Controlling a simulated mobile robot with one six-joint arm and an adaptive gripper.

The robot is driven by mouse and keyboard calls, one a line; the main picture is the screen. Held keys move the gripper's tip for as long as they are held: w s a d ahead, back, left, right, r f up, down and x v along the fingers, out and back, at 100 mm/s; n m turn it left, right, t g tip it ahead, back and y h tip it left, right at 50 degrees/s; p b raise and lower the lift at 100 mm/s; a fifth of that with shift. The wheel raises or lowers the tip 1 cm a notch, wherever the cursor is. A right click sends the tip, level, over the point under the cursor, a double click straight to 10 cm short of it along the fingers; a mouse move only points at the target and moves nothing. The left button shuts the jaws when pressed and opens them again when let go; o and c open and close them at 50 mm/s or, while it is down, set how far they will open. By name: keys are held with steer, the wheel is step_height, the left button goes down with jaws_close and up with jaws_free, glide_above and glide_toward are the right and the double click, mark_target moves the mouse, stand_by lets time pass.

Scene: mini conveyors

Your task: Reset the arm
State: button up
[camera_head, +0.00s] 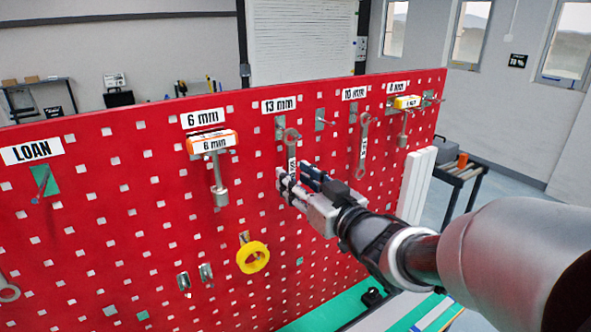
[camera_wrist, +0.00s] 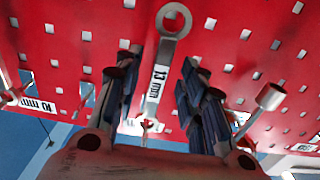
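My gripper (camera_head: 296,180) is in front of the red pegboard, at the wrench below the 13 mm sign. In the wrist view my gripper (camera_wrist: 160,62) is open, its two dark fingers apart on either side of the wrench's shaft. The wrench (camera_wrist: 157,76), grey with a 13 mm label, shows a gap to both fingers there.
The red pegboard (camera_head: 110,220) fills the middle. A 10 mm wrench (camera_head: 363,140) hangs right of my gripper, and a tool with an orange 6 mm holder (camera_head: 212,143) hangs left. A yellow tape roll (camera_head: 252,257) hangs below left.

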steer(key=s+d+f+m+g+h, duration=0.2)
steer(key=s+d+f+m+h, duration=0.1)
steer(key=s+d+h, duration=0.5)
steer(key=s+d+f+m+g+h, duration=0.1)
steer(key=s+d+f+m+h, duration=0.2)
steer(key=s+d, duration=0.5)
steer(key=s+f+g, duration=0.3)
steer(key=s, duration=0.5)
steer(key=s+f+g+y, duration=0.1)
steer(key=s+f+g, duration=0.3)
steer(key=s, duration=0.3)
steer(key=shift+s+a+m, duration=0.35)
steer(key=shift+a+m, duration=0.05)
steer(key=shift+a, duration=0.05)
steer(key=shift+f, duration=0.1)
